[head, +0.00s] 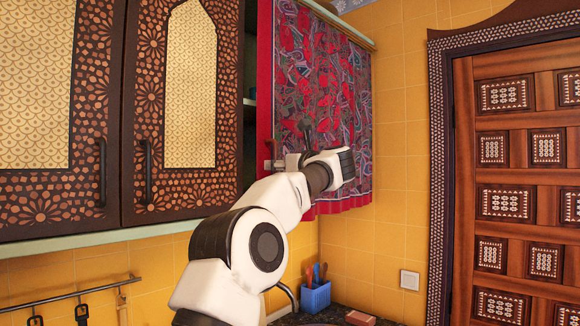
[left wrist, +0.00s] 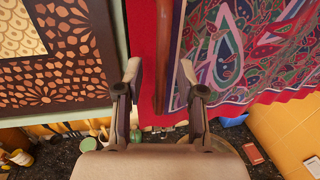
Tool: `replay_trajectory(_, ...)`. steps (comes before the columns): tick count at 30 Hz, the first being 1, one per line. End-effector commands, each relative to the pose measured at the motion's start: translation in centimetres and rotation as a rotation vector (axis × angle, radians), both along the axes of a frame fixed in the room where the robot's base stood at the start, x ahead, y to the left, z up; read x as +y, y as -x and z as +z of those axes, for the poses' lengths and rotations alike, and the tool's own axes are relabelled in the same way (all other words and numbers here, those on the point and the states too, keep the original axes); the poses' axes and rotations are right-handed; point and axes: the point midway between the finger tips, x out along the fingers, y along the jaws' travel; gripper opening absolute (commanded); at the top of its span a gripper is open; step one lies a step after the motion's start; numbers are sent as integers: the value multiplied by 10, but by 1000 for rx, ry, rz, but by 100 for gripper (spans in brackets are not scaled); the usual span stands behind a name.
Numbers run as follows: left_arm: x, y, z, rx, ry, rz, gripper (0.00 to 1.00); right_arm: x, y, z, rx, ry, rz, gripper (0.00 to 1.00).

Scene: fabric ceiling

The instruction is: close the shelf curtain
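The shelf curtain (head: 335,85), red with a multicolour pattern, hangs at the right end of the wall cabinet. A narrow dark shelf opening (head: 250,75) shows between its plain red left edge and the cabinet door. My left gripper (head: 304,132) is in front of the curtain's left part, partly hidden by my wrist. In the left wrist view, my left gripper (left wrist: 160,72) is open, its fingertips apart. The curtain's red edge (left wrist: 143,40) and a vertical brown strip (left wrist: 163,50) show between the fingers; I cannot tell whether they touch it. My right gripper is out of view.
Patterned cabinet doors (head: 180,95) with dark handles are shut at the left. A blue utensil holder (head: 316,297) stands on the dark counter below. A carved wooden door (head: 520,180) is at the right.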

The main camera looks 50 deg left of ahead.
Motion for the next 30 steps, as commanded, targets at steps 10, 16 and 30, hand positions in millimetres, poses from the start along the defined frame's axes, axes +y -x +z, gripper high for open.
replay_trajectory(10, -83, 10, 1, -2, -2, 1, 38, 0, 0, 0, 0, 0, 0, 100)
replay_trajectory(16, -97, 12, 1, -3, 0, 3, 38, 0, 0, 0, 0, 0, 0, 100)
replay_trajectory(30, -97, 12, 0, -2, 0, 2, 38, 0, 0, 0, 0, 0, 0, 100)
